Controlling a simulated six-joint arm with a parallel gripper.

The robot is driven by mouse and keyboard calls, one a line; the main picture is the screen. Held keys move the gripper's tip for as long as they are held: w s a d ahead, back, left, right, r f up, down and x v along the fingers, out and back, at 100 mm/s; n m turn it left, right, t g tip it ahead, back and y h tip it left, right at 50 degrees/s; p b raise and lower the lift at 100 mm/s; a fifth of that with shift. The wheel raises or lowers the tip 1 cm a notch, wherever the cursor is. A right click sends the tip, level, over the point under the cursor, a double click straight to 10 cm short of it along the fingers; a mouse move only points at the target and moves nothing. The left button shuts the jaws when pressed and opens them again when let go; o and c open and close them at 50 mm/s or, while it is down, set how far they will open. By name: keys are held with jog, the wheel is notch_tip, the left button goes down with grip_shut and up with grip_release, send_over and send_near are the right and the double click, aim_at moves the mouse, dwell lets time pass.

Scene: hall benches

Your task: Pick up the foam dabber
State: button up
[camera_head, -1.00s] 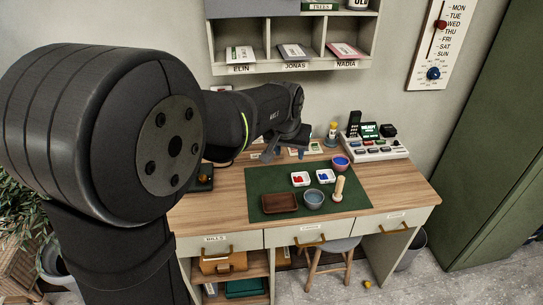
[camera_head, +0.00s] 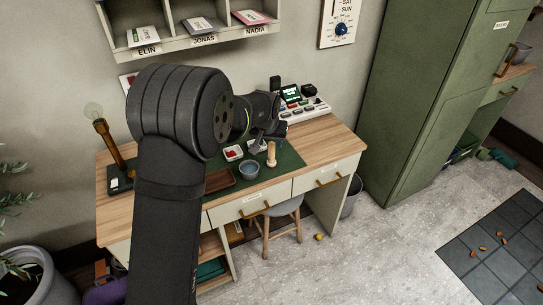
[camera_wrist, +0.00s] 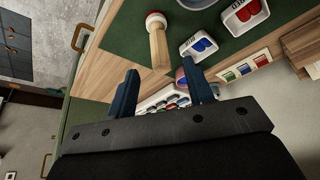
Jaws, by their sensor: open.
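The foam dabber (camera_head: 271,155) stands upright on the green mat (camera_head: 291,160), near the mat's right front part. It has a pale wooden handle. In the wrist view the dabber (camera_wrist: 159,46) shows a rounded end with a red band, and its handle points toward my gripper. My gripper (camera_wrist: 162,70) is open and empty, with the dabber just beyond its two blue fingertips, apart from them. In the head view my gripper (camera_head: 264,140) hangs over the desk behind the dabber, partly hidden by my arm.
A blue-grey bowl (camera_head: 249,170) stands left of the dabber. A white dish with red paint (camera_head: 233,153) and a brown tray (camera_head: 219,181) lie further left. In the wrist view, a dish with blue paint (camera_wrist: 199,45) is close beside the dabber. The desk's right end is clear.

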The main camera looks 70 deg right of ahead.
aim_at(272, 149)
jog(key=shift+d+x, duration=0.15)
jog(key=shift+x, duration=1.75)
jog(key=shift+d+x, duration=0.1)
jog(key=shift+x, duration=1.85)
jog(key=shift+r, duration=0.1)
grip_shut()
